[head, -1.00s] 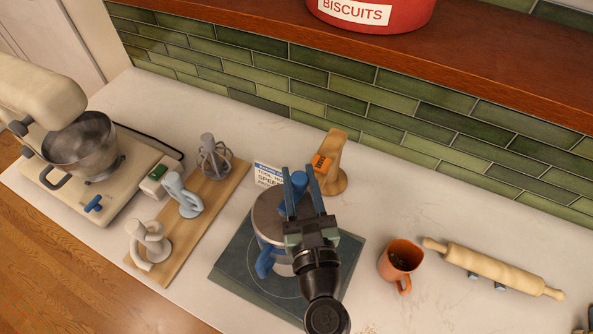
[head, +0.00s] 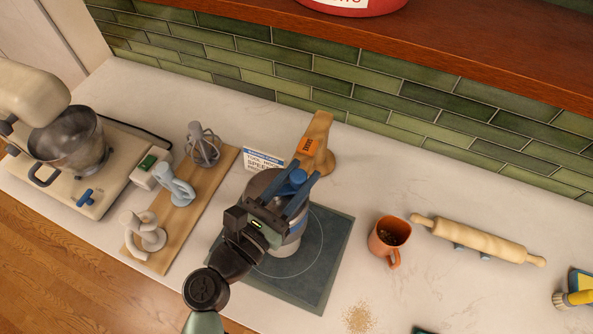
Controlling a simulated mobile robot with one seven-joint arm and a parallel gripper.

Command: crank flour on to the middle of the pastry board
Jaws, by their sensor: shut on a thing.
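A metal flour sifter (head: 261,183), a round canister, stands over the back left part of the dark green pastry board (head: 325,262), which has a thin pale circle marked on it. A blue knob (head: 297,177) shows at the sifter's top. My gripper (head: 295,191) is shut on this knob, reaching in from the lower left. My gripper and wrist cover much of the sifter and the board's left part. Whether the sifter touches the board is hidden. I see no clear flour on the bare part of the board.
An orange mug (head: 388,238) and a rolling pin (head: 478,239) are to the right. Mixer tools stand on a wooden strip (head: 187,218) at left, beside the mixer (head: 66,140). Crumbs (head: 357,318) lie in front.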

